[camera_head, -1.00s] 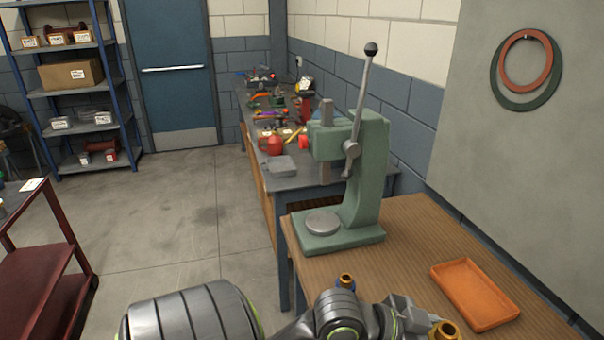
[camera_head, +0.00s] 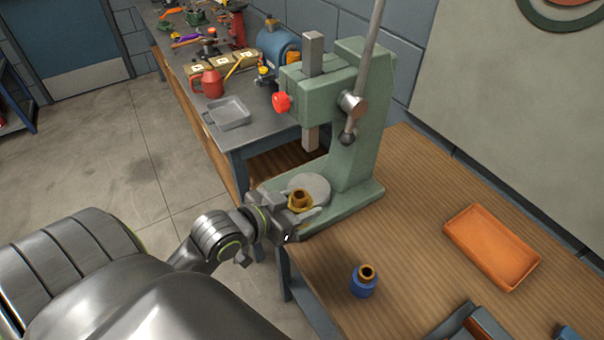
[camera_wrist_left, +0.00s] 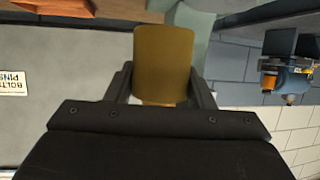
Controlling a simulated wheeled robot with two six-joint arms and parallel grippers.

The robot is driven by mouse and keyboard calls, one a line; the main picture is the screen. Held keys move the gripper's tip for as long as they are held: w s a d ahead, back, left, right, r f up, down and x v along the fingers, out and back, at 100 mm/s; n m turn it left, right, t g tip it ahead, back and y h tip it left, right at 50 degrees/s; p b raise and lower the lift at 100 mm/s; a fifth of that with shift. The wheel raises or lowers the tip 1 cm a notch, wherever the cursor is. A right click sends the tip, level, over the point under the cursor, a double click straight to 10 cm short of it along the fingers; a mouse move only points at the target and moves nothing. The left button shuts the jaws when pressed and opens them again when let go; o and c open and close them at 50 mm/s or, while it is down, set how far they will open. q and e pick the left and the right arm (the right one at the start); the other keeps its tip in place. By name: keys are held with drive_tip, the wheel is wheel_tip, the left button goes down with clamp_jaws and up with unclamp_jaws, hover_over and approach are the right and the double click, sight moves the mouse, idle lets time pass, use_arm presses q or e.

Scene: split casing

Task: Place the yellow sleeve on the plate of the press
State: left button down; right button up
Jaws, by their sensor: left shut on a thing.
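The yellow sleeve (camera_head: 300,197) is held between the fingers of my left gripper (camera_head: 303,210). In the left wrist view the sleeve (camera_wrist_left: 163,62) sits between the two dark fingers of the gripper (camera_wrist_left: 162,92). The press (camera_head: 358,140) is green, with a round grey plate (camera_head: 318,184) on its base. In the head view the sleeve overlaps the near left part of the plate. I cannot tell whether it touches the plate or is just above it. The grey ram (camera_head: 311,137) is above and behind the sleeve. My right gripper is not in view.
A blue part with a brass-coloured collar (camera_head: 363,281) stands on the wooden bench (camera_head: 405,240). An orange tray (camera_head: 490,246) lies at the right. The press lever (camera_head: 368,55) rises at the right of the press. A cluttered grey workbench (camera_head: 238,135) stands behind.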

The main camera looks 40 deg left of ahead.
use_arm(q)
drive_tip(key=s+a+f+n+y, duration=0.2)
drive_tip(key=s+a+f+y, duration=0.1)
drive_tip(key=s+a, duration=0.25)
drive_tip(key=p, duration=0.6)
hover_over(309, 188)
drive_tip(key=shift+w, duration=0.1)
drive_tip(key=shift+f, duration=1.75)
